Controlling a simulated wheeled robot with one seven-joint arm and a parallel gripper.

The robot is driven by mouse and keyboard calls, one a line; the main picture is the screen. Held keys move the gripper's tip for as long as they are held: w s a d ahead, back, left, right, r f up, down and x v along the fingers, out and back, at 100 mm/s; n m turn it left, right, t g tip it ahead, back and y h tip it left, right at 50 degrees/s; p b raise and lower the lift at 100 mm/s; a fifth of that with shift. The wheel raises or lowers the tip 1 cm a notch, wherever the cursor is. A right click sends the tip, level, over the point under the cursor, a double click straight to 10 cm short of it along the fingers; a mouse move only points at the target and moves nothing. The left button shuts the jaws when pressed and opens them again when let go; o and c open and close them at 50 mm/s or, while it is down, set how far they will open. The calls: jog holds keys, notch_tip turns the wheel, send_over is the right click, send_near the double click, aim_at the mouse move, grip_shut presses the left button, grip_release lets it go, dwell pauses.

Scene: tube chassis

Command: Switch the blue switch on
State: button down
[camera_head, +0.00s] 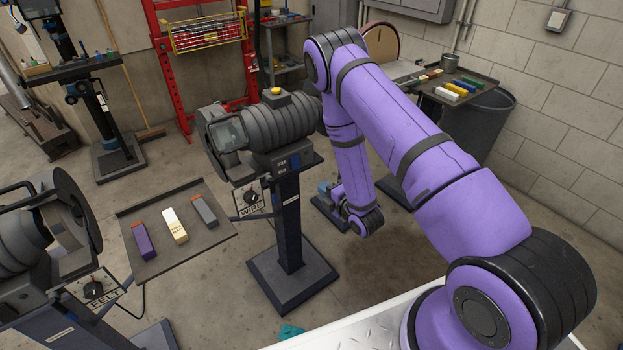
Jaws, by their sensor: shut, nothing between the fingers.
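I cannot make out a clearly blue switch. The grinder in the middle (268,125) has a plate marked WIRE with a dark rotary knob (250,196) on its front. The machine at the left has a similar dark knob (93,290) on a plate marked FELT. My purple arm reaches up from the lower right and bends down behind the middle grinder, to its right. My gripper (328,189) is small and partly hidden at the arm's far end, near a bluish part. It looks shut and apart from both knobs.
A dark tray (190,252) holds purple, cream and grey bars between the machines. A bench (478,100) with coloured bars and a dark bin (477,125) stand at the right. Open floor lies around the pedestal.

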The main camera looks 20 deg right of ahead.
aim_at(296, 168)
jog(key=x, duration=1.3)
jog(key=shift+w, duration=0.2)
jog(key=shift+f, duration=0.1)
jog(key=shift+w+a, duration=0.1)
jog(key=shift+w, duration=0.1)
